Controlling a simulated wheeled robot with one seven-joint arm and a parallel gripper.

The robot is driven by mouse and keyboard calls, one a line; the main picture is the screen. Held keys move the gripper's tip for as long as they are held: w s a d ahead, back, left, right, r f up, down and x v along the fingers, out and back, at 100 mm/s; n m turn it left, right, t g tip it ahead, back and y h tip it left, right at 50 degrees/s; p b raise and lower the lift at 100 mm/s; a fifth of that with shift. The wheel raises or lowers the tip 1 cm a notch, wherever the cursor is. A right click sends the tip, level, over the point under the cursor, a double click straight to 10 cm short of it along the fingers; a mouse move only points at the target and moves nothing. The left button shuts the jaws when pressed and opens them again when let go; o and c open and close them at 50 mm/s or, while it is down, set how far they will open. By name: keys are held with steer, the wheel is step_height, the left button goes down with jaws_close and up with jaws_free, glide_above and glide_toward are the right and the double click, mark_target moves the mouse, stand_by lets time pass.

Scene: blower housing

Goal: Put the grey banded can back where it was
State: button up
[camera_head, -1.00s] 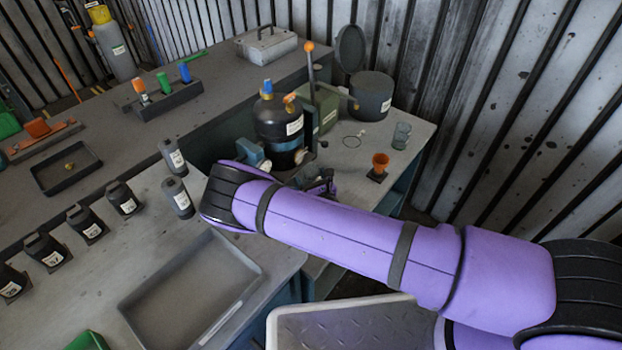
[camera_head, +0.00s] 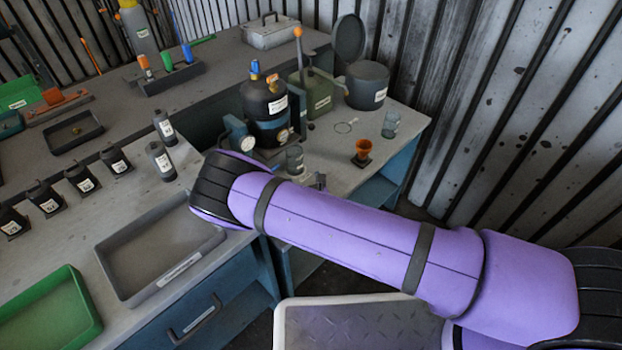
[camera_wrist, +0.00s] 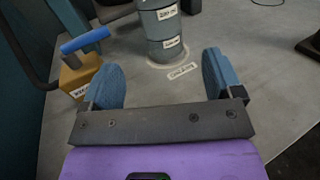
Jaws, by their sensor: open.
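The grey banded can (camera_wrist: 161,28) stands upright on the bench in the wrist view, with white labels on its side and its top cut off by the frame. A pale outline shows around its base, and a label (camera_wrist: 183,70) lies on the bench in front of it. My gripper (camera_wrist: 160,80) is open and empty. Its two blue fingers point toward the can but stop short of it, one toward each side, apart from it. In the head view what looks like this can (camera_head: 294,160) stands beside the black vessel (camera_head: 268,110). My purple arm hides most of the gripper there.
A wooden block with a blue handle (camera_wrist: 80,72) is close to my left finger.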

steer(key=shift+s, duration=0.2)
steer(key=w+d+r+m+h, duration=0.3)
steer(key=d+r+m+h, duration=0.35)
steer(key=r, duration=0.35)
steer(key=w+d+r+m+h, duration=0.2)
steer(key=d+r+m+h, duration=0.4)
steer(key=r, duration=0.4)
steer(key=s+d+r+m+g+h, duration=0.35)
steer(key=d+r+m+g, duration=0.2)
steer(key=d+r, duration=0.2)
steer(key=s+d+r+m+g+h, duration=0.2)
steer(key=d+r+m+g+h, duration=0.2)
steer(key=d+r+m+g, duration=0.25)
steer(key=s+d+r+m+g+y, duration=0.2)
steer(key=s+d+r+m+y, duration=0.25)
steer(key=s+r, duration=0.3)
steer(key=s+d+r+m+g+y, duration=0.3)
steer(key=s+r+m, duration=0.25)
steer(key=s, duration=0.35)
steer(key=s+a+r+m+t+y, duration=0.2)
steer(key=s+r+y, duration=0.1)
steer(key=s, duration=0.5)
steer(key=s+a+r+m+t+y, duration=0.2)
steer(key=s+r+m+t+y, duration=0.1)
steer(key=s, duration=0.5)
step_height(320, 180, up, 2)
steer(key=shift+s+r+y, duration=0.2)
steer(key=shift+s+y, duration=0.15)
steer(key=shift+y, duration=0.3)
